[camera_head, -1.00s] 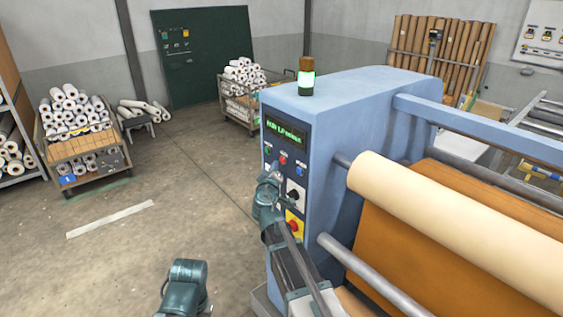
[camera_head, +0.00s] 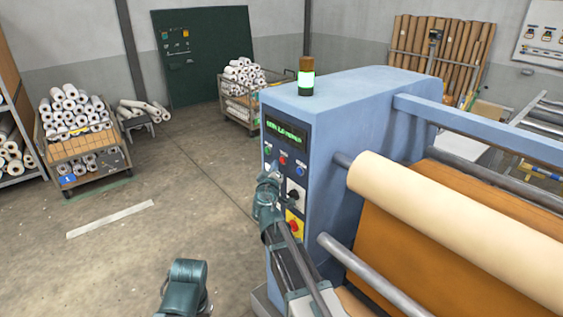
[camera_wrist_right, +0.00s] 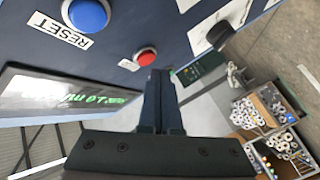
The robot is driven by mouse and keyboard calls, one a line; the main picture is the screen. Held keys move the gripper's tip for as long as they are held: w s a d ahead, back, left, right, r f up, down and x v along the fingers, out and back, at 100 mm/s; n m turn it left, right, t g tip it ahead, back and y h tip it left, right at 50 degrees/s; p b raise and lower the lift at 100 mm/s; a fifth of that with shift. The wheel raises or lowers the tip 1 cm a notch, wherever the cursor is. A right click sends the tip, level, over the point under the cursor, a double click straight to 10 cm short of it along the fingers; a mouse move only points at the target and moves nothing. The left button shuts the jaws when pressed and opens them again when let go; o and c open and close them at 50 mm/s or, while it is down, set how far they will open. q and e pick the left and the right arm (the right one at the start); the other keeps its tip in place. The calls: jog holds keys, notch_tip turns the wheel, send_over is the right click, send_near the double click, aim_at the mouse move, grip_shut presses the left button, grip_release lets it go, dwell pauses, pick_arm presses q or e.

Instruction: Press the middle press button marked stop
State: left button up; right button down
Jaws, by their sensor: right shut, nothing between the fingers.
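The red middle button (camera_head: 283,160) sits in the row under the green display on the blue press's control panel. In the right wrist view the red button (camera_wrist_right: 146,57) is just beyond my fingertips, with a small white label beside it that I cannot read. My right gripper (camera_wrist_right: 158,73) is shut and empty, its tips very close to the red button; whether they touch it I cannot tell. In the head view my right gripper (camera_head: 275,168) is at the panel, partly hidden by its own wrist. My left gripper is out of view.
A blue RESET button (camera_wrist_right: 88,14) is beside the red one. A green button (camera_head: 267,149) is on its other side. Lower are a black rotary knob (camera_head: 294,196) and a red emergency button (camera_head: 294,226) on yellow. The display (camera_head: 286,130) and beacon (camera_head: 306,80) glow green.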

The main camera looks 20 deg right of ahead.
jog(key=shift+d, duration=0.15)
jog(key=shift+w+d, duration=0.1)
jog(key=shift+d, duration=0.2)
dwell(0.3)
jog(key=shift+w+d, duration=0.15)
jog(key=shift+d, duration=0.2)
dwell(0.6)
jog(key=shift+a, duration=0.2)
jog(key=shift+s+a, duration=0.3)
jog(key=shift+a, duration=0.25)
jog(key=shift+a, duration=0.1)
jog(key=a, duration=0.1)
jog(key=s+a, duration=0.1)
jog(key=a, duration=0.2)
jog(key=shift+s+a, duration=0.25)
jog(key=shift+s, duration=0.1)
dwell(0.9)
